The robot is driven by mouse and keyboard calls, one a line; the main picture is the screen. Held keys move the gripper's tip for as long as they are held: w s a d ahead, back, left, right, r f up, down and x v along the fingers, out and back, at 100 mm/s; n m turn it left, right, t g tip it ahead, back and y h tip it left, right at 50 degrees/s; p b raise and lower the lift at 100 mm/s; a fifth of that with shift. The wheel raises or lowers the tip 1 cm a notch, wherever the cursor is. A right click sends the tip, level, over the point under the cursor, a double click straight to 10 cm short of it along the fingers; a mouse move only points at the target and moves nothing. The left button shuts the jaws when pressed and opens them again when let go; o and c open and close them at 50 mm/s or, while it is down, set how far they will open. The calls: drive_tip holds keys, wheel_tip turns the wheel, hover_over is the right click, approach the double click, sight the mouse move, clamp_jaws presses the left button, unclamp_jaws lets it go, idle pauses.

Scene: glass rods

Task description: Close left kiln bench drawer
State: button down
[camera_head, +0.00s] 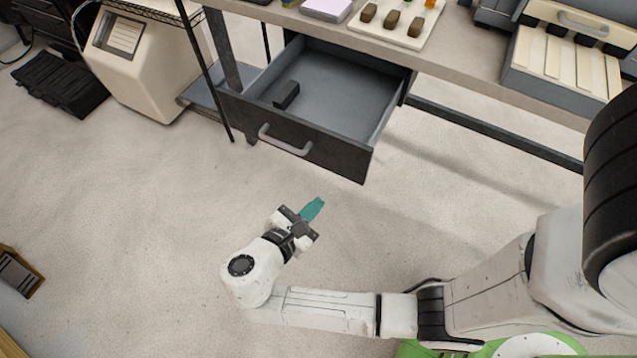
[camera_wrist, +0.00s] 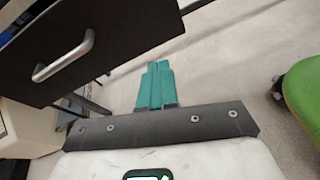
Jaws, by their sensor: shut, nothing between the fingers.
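The kiln bench drawer (camera_head: 345,157) is pulled out from under the bench, with a dark front and a grey inside. A small dark block (camera_head: 286,95) lies in it. Its pale bar handle (camera_head: 284,141) is on the front face. In the wrist view the drawer front (camera_wrist: 110,35) and handle (camera_wrist: 63,57) are at the upper left. My gripper (camera_head: 314,207) has teal fingers and is in front of the drawer, apart from it. In the wrist view the fingers (camera_wrist: 156,83) are together, with nothing between them.
The bench top (camera_head: 460,58) carries a pale board (camera_head: 396,28) with several small pieces and, at right, a kiln-like unit (camera_head: 565,60). A cream machine (camera_head: 140,65) stands left of the drawer, near a black object (camera_head: 62,85) on the floor. The floor before the drawer is clear.

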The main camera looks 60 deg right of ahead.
sight(329, 157)
drive_tip(key=w+a+n+t+h+b, duration=0.2)
drive_tip(key=w+a+n+h, duration=0.1)
drive_tip(key=a+n+h, duration=0.1)
drive_tip(key=d, duration=1.4)
drive_tip(key=shift+w+d+f, duration=0.1)
drive_tip(key=shift+w+d, duration=0.05)
drive_tip(key=shift+w, duration=0.1)
drive_tip(key=shift+d, duration=0.5)
drive_tip(key=d+b, duration=0.1)
drive_tip(key=d, duration=0.7)
drive_tip(key=d+b, duration=0.1)
drive_tip(key=d, duration=0.8)
drive_tip(key=w+d+b, duration=0.1)
drive_tip(key=d, duration=0.8)
drive_tip(key=shift+d+f, duration=0.1)
drive_tip(key=shift+d+b, duration=0.3)
drive_tip(key=shift+d, duration=0.35)
drive_tip(key=shift+d+r, duration=0.15)
drive_tip(key=shift+r, duration=0.15)
